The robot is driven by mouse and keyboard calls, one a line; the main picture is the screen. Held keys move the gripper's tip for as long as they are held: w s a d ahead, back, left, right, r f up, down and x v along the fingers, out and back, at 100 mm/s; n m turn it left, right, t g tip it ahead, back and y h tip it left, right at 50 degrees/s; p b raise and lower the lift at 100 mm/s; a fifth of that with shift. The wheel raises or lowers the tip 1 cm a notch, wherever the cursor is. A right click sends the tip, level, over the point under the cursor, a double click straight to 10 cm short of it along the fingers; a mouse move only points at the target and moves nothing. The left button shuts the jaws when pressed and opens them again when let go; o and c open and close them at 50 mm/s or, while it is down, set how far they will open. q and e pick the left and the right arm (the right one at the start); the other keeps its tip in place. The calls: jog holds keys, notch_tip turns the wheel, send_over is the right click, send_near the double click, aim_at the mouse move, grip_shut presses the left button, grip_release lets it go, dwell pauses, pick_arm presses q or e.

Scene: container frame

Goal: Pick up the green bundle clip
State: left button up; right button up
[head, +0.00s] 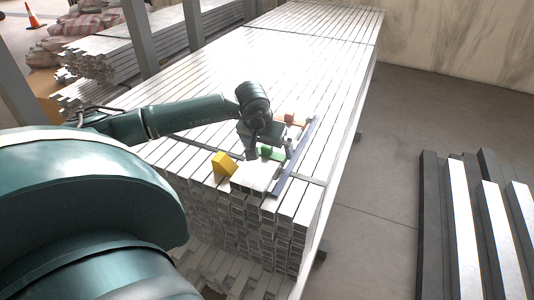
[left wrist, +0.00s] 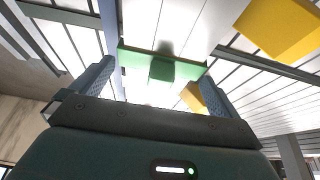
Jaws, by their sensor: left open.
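The green bundle clip (head: 267,152) lies on top of the stack of metal profiles, near its front end. It is partly hidden by my left gripper in the head view. In the left wrist view the green clip (left wrist: 135,58) is a flat strip with a darker block at its middle, lying ahead of and between the fingertips. My left gripper (left wrist: 154,76) is open and empty, with one finger to each side of the clip's middle. No contact with the clip can be made out. My right gripper is not in view.
A yellow block (head: 223,164) sits left of the clip, and an orange piece (head: 291,119) lies behind it. A long blue bar (head: 296,155) runs along its right. Grey posts (head: 138,38) stand at the left. Dark and pale beams (head: 465,235) lie on the floor at right.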

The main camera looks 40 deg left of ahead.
pick_arm(q)
jog(key=shift+f, duration=0.1)
jog(key=c, duration=0.6)
jog(key=shift+w, duration=0.1)
